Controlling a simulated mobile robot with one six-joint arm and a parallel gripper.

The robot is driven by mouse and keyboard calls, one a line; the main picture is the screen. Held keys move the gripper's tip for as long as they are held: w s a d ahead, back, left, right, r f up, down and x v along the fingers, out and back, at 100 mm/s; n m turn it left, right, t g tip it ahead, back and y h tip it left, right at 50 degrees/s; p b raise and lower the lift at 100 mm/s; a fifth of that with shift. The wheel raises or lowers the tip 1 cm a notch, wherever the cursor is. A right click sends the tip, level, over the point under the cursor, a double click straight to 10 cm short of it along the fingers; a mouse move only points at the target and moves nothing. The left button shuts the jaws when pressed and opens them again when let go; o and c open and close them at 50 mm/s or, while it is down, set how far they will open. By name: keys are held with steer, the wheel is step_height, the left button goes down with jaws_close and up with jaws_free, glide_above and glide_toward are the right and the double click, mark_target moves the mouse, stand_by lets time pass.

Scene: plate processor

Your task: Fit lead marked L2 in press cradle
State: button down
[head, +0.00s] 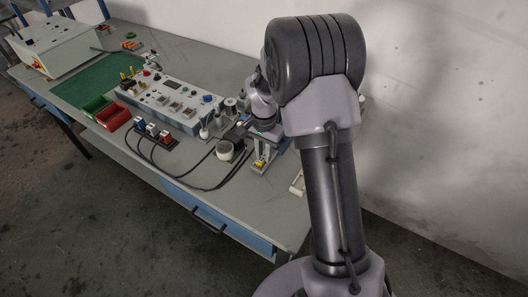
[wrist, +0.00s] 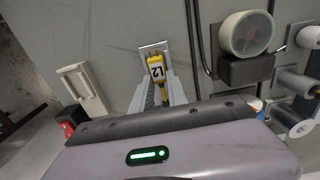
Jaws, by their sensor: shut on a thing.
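The lead marked L2 (wrist: 156,70) has a yellow plug body with the label L2 facing the wrist camera. My gripper (wrist: 158,88) is shut on it, with a finger on each side. The end of the plug is at a pale metal plate or cradle (wrist: 146,47) on the bench; I cannot tell whether it is seated. In the head view the yellow plug (head: 259,163) shows low at the press cradle (head: 256,171), just under my gripper (head: 262,150). My arm hides part of the area behind.
A round white-topped gauge or puck (wrist: 246,34) on a dark block stands right of the cradle, with black cables between. A white bracket (wrist: 84,88) lies to the left. The control box (head: 170,102), red bin (head: 113,117) and coloured plugs (head: 152,130) stand further left.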

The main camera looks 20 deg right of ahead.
steer(key=c, duration=1.2)
jaws_free()
steer(key=shift+c, duration=0.2)
step_height(320, 180, up, 18)
steer(key=f+p, duration=0.1)
steer(key=p, duration=0.5)
steer(key=s+a+r+n+t+b, duration=0.1)
steer(key=s+a+r+n+t, duration=0.1)
steer(key=s+a+r, duration=0.5)
steer(key=s+a+r+n+t+y+b, duration=0.1)
steer(key=s+a+n+t, duration=0.1)
steer(key=s, duration=0.7)
steer(key=s+a+r+n+t+y+b, duration=0.1)
steer(key=s+a+r+n, duration=0.1)
steer(key=s, duration=0.6)
steer(key=shift+s+a+r+t, duration=0.15)
steer(key=shift+s+a+t, duration=0.25)
steer(key=shift+a, duration=0.1)
